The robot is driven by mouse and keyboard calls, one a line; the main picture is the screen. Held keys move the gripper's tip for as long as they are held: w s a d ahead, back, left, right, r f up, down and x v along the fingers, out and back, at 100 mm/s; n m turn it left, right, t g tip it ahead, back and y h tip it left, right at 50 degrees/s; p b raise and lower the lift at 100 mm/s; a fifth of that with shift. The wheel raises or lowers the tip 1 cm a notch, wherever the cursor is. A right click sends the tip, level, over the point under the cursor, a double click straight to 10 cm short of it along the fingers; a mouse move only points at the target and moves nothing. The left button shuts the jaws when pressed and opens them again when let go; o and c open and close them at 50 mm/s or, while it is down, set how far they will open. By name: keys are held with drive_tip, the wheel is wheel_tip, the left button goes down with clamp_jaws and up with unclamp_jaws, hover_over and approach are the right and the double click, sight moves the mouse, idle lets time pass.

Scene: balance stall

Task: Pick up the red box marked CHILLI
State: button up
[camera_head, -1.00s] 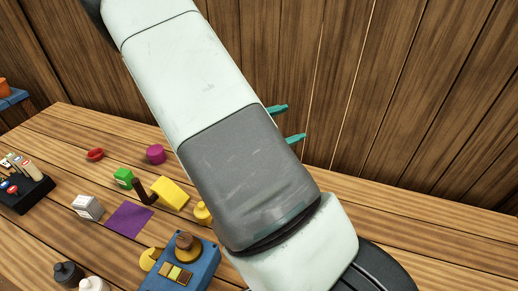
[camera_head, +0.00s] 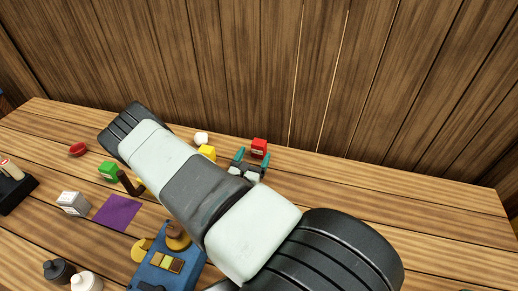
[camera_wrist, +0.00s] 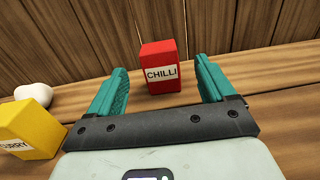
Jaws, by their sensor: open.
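The red box marked CHILLI (camera_wrist: 160,66) stands upright on the table, its label facing my gripper, in the wrist view. In the head view the red box (camera_head: 259,147) stands near the back of the table by the wooden wall. My gripper (camera_head: 252,157) is open, its teal fingers pointing at the box. In the wrist view the gripper (camera_wrist: 160,85) has one finger on each side of the box's outline, with gaps on both sides. The box appears just beyond or between the fingertips; I cannot tell how deep. Nothing is held.
A yellow box (camera_wrist: 30,128), its label partly cut off, stands left of my gripper, with a white object (camera_wrist: 34,94) behind it. Table right of the red box is clear.

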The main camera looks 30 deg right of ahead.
sight(261, 142)
drive_tip(key=shift+w+d, duration=0.35)
drive_tip(key=x, duration=0.6)
drive_tip(key=shift+w+d, duration=0.2)
drive_tip(key=shift+c, duration=0.3)
drive_tip(key=c, duration=1)
drive_tip(key=shift+r, duration=0.1)
